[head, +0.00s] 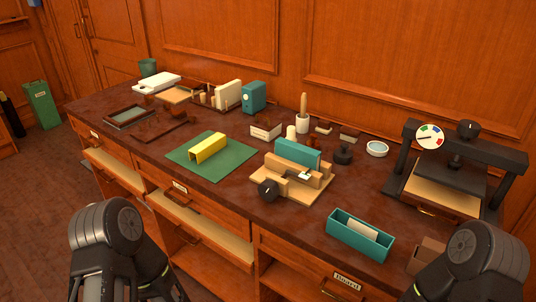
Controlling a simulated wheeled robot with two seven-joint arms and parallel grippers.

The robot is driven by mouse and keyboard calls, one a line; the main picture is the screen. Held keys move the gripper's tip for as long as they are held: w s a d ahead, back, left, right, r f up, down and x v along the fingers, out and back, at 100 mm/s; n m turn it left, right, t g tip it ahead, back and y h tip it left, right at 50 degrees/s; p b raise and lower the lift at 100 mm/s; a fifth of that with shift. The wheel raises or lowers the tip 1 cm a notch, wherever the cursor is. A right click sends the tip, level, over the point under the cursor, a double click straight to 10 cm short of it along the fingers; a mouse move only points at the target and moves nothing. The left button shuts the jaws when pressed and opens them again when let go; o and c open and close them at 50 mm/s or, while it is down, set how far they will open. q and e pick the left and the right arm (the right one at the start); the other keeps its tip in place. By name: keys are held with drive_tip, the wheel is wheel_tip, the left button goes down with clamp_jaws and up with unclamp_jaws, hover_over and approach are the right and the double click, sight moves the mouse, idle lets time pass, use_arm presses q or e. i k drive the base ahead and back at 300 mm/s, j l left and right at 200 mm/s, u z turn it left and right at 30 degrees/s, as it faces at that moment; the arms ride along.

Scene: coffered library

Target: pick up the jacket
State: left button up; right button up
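A yellow folded piece, which looks like the jacket (208,148), stands on a green mat (238,162) on the dark counter, left of the middle in the head view. It is a long channel shape with a flat top and a visible long side. Nothing is touching it except the mat. My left arm shows at the bottom left and my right arm at the bottom right, both well short of the jacket. The grippers themselves do not show, so their fingers cannot be seen.
Right of the mat, a wooden clamp (311,192) holds a teal book (292,152). A teal box (335,235) sits near the front edge, and a black press (483,155) stands at the right. Trays and books fill the back left. Open drawers (205,232) jut out below the counter.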

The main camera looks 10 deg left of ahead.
sight(203, 150)
drive_tip(key=j+z, duration=0.15)
drive_tip(key=z, duration=0.3)
drive_tip(key=j+z, duration=0.15)
drive_tip(key=z, duration=0.3)
drive_tip(key=j+z, duration=0.25)
drive_tip(key=j, duration=0.4)
drive_tip(key=j+z, duration=0.25)
drive_tip(key=j, duration=0.4)
drive_tip(key=k+j+z, duration=0.25)
drive_tip(key=j, duration=0.75)
drive_tip(key=k+j, duration=0.1)
drive_tip(key=j, duration=0.3)
